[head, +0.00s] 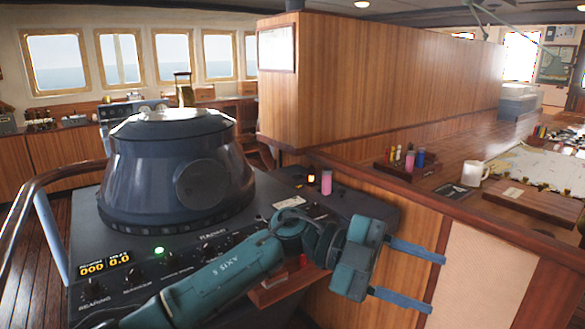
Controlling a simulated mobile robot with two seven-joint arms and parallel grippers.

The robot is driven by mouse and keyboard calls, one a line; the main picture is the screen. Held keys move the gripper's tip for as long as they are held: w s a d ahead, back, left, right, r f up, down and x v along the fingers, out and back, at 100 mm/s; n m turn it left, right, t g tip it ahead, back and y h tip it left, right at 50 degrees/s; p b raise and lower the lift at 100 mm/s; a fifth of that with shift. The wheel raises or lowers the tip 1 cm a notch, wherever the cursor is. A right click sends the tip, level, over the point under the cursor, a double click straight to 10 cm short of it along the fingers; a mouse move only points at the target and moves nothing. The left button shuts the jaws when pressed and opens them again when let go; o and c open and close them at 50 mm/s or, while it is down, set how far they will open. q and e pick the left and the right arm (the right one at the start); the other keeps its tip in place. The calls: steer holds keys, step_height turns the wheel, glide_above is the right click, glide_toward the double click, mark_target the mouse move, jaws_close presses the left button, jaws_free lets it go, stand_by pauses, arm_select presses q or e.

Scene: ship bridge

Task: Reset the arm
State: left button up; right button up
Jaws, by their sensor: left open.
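My right gripper is not in view.
A dark console (85,225) with a large round housing (175,170) fills the left. A pink-and-black cylinder (326,183) stands near its right end.

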arm_select(q)
steer(key=w+a+f+n+t+y+p, duration=0.1)
steer(key=w+a+f+n+t, duration=0.2)
steer(key=a+f+n+t, duration=0.75)
steer(key=w+a+f+n+t, duration=0.3)
steer(key=a+n+t, duration=0.2)
steer(key=n+t, duration=1)
steer(key=s+a+f+n+g+y, duration=0.2)
steer(key=s+a+f+y, duration=0.3)
steer(key=f, duration=0.5)
steer(key=s+a+f+n+g+y, duration=0.3)
steer(key=s+a+f+g+y, duration=0.1)
steer(key=s+a+f, duration=0.6)
steer(key=shift+s+f+y+p, duration=0.35)
steer(key=shift+s+f+y, duration=0.45)
steer(key=shift+s, duration=0.35)
steer(key=shift+a+n+g, duration=0.1)
steer(key=shift+n+g, duration=0.15)
